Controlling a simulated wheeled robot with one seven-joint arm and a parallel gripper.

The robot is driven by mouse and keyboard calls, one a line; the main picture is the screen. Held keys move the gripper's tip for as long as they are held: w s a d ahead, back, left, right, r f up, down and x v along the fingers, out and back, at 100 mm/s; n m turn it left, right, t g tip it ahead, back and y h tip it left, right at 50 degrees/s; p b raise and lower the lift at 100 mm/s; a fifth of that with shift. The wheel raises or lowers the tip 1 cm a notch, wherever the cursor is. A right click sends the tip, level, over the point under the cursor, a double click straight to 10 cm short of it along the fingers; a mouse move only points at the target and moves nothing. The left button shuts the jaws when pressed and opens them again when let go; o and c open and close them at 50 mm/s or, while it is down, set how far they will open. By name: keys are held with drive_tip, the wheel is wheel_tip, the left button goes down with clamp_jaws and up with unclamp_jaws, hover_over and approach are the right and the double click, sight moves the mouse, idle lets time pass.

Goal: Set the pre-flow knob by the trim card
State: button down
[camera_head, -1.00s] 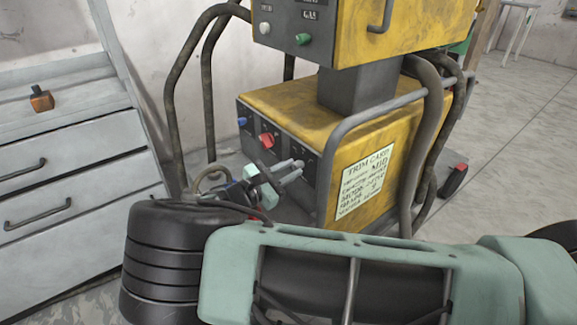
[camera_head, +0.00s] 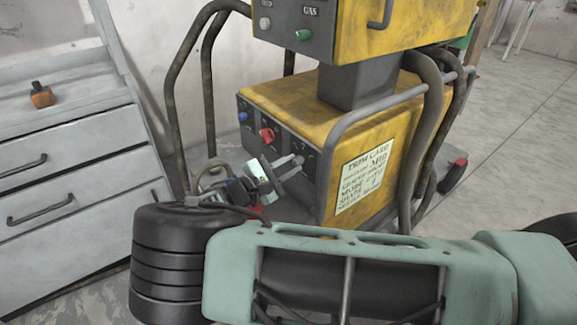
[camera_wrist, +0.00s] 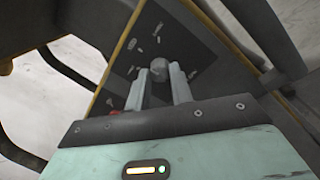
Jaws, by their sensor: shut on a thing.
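The yellow welder unit (camera_head: 300,112) has a dark front panel with a blue knob (camera_head: 243,117) and a red knob (camera_head: 267,135). My gripper (camera_head: 291,168) is at the right part of this panel. In the wrist view, its two fingertips (camera_wrist: 160,73) are closed around a round grey knob (camera_wrist: 160,66). White marks surround that knob, but their words are too small to read. The trim card (camera_head: 363,182) is on the unit's yellow side. Its upper line seems to end in "MID"; the smaller lines are hard to read.
An upper yellow box (camera_head: 350,30) with a green knob (camera_head: 303,34) stands above the unit. Grey tube rails (camera_head: 375,108) and dark hoses (camera_head: 430,120) flank it. A grey drawer cabinet (camera_head: 70,165) stands at left with a small orange block (camera_head: 41,97) on it.

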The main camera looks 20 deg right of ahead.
drive_tip(key=shift+a, duration=0.1)
drive_tip(key=c, duration=1.2)
unclamp_jaws()
drive_tip(key=shift+c, duration=0.2)
drive_tip(key=v, duration=1.7)
drive_tip(key=shift+a+p, duration=0.2)
drive_tip(key=shift+p, duration=0.1)
drive_tip(key=shift+s, duration=0.1)
